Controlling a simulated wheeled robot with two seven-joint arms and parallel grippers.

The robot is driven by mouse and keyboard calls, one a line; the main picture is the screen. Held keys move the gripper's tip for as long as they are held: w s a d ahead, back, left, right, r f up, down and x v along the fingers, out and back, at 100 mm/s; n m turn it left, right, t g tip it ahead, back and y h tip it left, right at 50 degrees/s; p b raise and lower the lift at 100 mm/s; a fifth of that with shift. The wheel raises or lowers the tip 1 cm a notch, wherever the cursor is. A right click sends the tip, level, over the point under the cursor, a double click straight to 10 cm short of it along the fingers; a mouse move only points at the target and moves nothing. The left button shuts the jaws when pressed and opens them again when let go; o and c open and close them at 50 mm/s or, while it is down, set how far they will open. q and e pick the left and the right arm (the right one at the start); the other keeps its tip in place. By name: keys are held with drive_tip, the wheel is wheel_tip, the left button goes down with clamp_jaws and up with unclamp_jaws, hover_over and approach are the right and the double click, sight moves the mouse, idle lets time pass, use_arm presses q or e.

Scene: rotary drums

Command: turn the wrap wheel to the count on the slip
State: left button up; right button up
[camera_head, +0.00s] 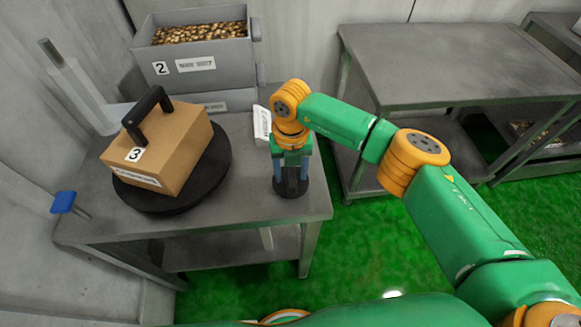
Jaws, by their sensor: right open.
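A black round turntable (160,204) lies on the grey metal table (235,213). A brown box (145,165) marked 3, with a black handle on top, sits on it. My right gripper (291,174) points down at the table's right side, its fingers apart on either side of a dark upright piece on a small round black base (291,192). Whether the fingers touch that piece cannot be told. A white slip (262,123) stands behind the gripper, partly hidden by it, and its writing is too small to read. My left gripper is out of view.
A grey bin (193,58) marked 2, full of small brown-gold pieces, stands at the back of the table. A blue paddle-like piece (64,202) sticks out at the left. An empty metal table (450,65) stands at the right, with green floor (375,240) between.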

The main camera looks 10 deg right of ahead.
drive_tip(key=shift+w+f, duration=0.15)
clamp_jaws()
